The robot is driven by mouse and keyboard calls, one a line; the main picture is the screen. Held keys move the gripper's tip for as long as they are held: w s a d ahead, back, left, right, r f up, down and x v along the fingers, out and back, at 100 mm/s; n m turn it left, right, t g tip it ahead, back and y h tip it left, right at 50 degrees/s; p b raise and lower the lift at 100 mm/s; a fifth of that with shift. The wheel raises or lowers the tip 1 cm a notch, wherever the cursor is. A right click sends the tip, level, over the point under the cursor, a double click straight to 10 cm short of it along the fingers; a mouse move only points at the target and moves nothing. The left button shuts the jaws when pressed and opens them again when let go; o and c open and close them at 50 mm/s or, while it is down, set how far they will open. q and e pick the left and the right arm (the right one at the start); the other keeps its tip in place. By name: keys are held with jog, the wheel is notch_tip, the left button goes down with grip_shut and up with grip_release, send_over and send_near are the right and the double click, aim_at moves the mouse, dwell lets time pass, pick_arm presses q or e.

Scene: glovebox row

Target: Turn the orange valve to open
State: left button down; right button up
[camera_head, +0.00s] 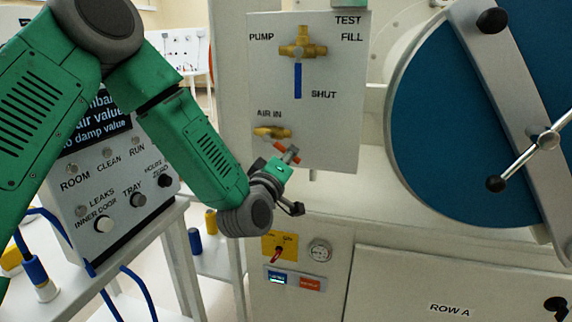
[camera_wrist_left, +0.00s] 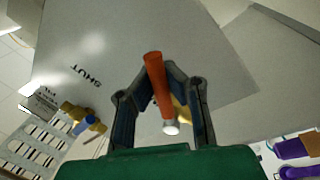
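The orange valve is a brass body (camera_head: 272,132) with an orange handle (camera_head: 281,148) under the AIR IN label on the grey panel. In the left wrist view the orange handle (camera_wrist_left: 155,78) stands between the fingers, its pale end towards the camera, and part of the brass body shows behind. My left gripper (camera_head: 291,184) is at the panel's lower left, just below the valve. In the left wrist view the gripper (camera_wrist_left: 170,84) is open, its fingers on either side of the handle with gaps visible. My right gripper is not in view.
Above on the panel is a brass valve (camera_head: 303,48) with a blue handle (camera_head: 298,80) hanging down near SHUT. A large blue round door (camera_head: 455,120) with a crank is at right. A control box (camera_head: 115,185) stands at left. A gauge (camera_head: 320,249) sits below.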

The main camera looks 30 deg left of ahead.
pick_arm(q)
jog(key=n, duration=0.1)
jog(key=r+n+y+b, duration=0.1)
jog(key=n, duration=0.2)
jog(key=shift+d+r, duration=0.15)
jog(key=shift+d, duration=0.15)
jog(key=shift+d+r+n+y+b, duration=0.1)
jog(key=shift+r+n+y+b, duration=0.3)
jog(key=shift+n, duration=0.65)
jog(key=shift+d+r+n+y+b, duration=0.1)
jog(key=shift+r+n+y+b, duration=0.3)
jog(key=shift+n, duration=0.65)
jog(key=c, duration=1.6)
grip_release()
jog(key=shift+o, duration=0.2)
jog(key=shift+a+r, duration=0.15)
